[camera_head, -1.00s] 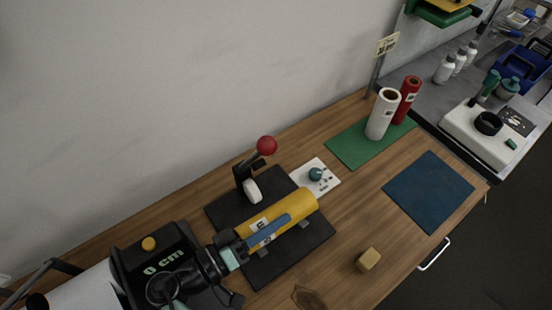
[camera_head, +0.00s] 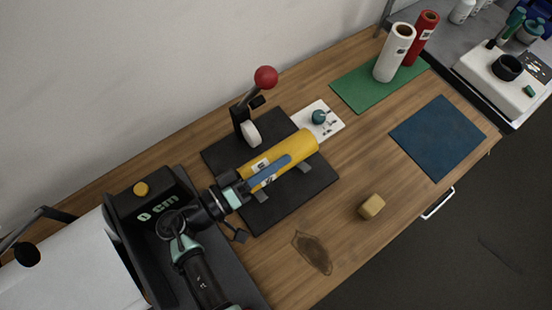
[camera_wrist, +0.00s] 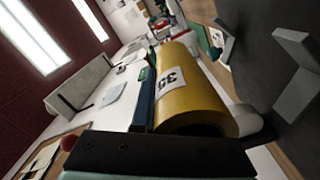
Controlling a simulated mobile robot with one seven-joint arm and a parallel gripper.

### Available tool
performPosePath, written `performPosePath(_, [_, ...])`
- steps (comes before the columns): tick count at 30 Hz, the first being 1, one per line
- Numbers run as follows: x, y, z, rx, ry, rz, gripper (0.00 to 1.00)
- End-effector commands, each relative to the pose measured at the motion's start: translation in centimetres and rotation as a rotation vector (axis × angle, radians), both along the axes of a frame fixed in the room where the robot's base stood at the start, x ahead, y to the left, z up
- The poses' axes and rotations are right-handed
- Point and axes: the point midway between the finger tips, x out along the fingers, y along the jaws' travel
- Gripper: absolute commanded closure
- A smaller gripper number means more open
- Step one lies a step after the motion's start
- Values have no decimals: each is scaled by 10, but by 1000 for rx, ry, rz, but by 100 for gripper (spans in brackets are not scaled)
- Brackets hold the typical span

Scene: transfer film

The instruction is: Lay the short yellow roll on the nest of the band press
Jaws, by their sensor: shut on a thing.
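The yellow roll (camera_head: 282,160), with a white label, is held lengthwise above the black base plate of the band press (camera_head: 288,205). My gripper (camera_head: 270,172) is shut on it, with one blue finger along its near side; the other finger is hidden. The nest's two grey supports (camera_head: 304,167) show at the roll's near edge. In the wrist view the roll (camera_wrist: 190,95) shows its label "35", and the grey supports (camera_wrist: 297,90) stand apart at its right. The press has a lever with a red knob (camera_head: 265,77) and a white wheel (camera_head: 250,133) behind the roll.
A white plate (camera_head: 330,127) with a teal knob adjoins the press. A green mat (camera_head: 350,92) bears a white roll (camera_head: 393,52) and a red roll (camera_head: 422,38). A blue mat (camera_head: 437,137) is bare. A tan block (camera_head: 371,206) and a dark stain (camera_head: 311,252) are in front.

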Motion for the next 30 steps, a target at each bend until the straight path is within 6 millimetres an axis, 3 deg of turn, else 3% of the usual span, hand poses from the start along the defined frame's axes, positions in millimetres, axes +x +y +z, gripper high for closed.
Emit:
performPosePath(15, [0, 0, -48, 0, -2, 0, 100])
performPosePath(29, [0, 0, -53, 0, -2, 0, 100])
performPosePath(30, [0, 0, -53, 0, -2, 0, 83])
